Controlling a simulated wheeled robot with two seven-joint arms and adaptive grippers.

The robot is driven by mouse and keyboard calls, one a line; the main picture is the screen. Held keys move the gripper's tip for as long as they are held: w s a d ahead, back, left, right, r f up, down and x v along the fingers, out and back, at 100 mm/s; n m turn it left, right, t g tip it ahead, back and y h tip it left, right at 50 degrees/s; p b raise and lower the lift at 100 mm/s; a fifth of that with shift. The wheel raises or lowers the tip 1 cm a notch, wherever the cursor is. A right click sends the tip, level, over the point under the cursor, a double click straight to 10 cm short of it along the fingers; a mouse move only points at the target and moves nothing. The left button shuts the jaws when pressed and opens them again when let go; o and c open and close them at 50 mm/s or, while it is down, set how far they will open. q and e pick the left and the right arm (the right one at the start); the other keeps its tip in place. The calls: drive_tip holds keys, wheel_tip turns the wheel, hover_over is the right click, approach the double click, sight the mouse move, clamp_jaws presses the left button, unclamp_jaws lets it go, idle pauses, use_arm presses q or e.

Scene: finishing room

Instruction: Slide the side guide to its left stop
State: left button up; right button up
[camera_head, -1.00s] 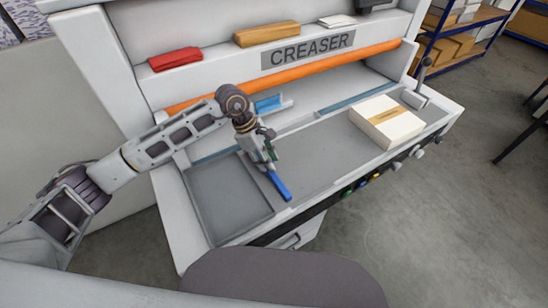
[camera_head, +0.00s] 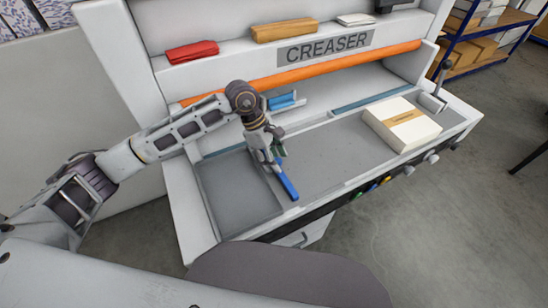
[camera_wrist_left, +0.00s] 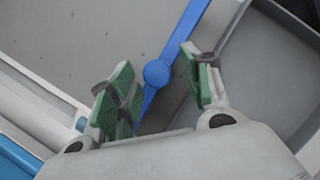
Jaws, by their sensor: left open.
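The side guide is a blue bar (camera_head: 288,186) lying across the grey bed of the creaser, beside the right edge of the recessed tray on the left. In the left wrist view the bar (camera_wrist_left: 185,42) runs diagonally with a round blue knob (camera_wrist_left: 157,73) on it. My left gripper (camera_head: 276,163) is over the rear part of the bar. In the left wrist view its green-padded fingers (camera_wrist_left: 158,62) stand apart, one on each side of the knob and bar. I cannot tell whether they touch it. The bar's rear part is hidden by the gripper in the head view.
A white stack with a tan band (camera_head: 402,123) sits on the right of the bed. An orange roller (camera_head: 330,68) spans the machine behind. The recessed grey tray (camera_head: 238,190) is empty. A blue piece (camera_head: 283,100) lies behind my wrist. The bed between guide and stack is clear.

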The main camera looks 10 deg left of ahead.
use_arm(q)
drive_tip(key=v, duration=1.2)
idle(0.7)
